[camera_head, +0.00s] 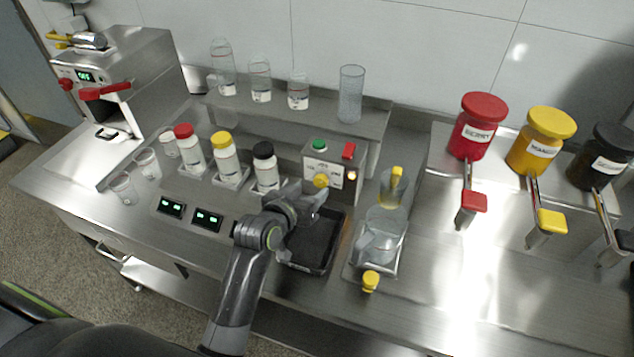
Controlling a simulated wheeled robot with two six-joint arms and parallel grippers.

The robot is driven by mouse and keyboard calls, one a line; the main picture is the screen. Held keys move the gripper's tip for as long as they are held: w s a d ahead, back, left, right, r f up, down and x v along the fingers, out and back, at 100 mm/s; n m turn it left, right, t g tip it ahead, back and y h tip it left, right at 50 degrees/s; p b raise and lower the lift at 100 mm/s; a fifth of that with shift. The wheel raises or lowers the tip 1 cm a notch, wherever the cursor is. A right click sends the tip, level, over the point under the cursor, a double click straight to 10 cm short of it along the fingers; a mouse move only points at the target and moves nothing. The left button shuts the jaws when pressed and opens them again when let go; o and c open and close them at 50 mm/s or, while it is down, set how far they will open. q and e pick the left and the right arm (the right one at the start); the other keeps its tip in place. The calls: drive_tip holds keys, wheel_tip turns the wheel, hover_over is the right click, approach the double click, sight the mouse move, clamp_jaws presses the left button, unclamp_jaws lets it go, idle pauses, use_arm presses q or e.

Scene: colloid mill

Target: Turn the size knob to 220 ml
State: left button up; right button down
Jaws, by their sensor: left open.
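The yellow size knob (321,181) sits on the front of a small steel control box (336,165) at the middle of the counter. The box also has a green button (319,144), a red switch (348,150) and small markings around the knob, too small to read. My left gripper (314,197) is open, just below and in front of the knob. It looks very close to the knob; I cannot tell whether it touches. My right gripper is not in view.
A black drip tray (310,255) lies under my left gripper. To the right stands a clear jug (381,240) with yellow fittings. Bottles with red, yellow (224,150) and black caps stand left of the box. A tall glass (351,95) stands on the shelf behind.

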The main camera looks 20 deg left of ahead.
sight(319, 183)
use_arm(q)
drive_tip(key=x, duration=0.3)
drive_tip(key=shift+w+f, duration=0.1)
drive_tip(key=shift+w, duration=0.25)
drive_tip(key=shift+w+d+f, duration=0.1)
drive_tip(key=shift+w+f, duration=0.1)
drive_tip(key=shift+w, duration=0.3)
drive_tip(key=shift+w+f, duration=0.1)
drive_tip(key=shift+w, duration=0.05)
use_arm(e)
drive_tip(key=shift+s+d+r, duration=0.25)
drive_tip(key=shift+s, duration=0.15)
use_arm(q)
drive_tip(key=c, duration=1)
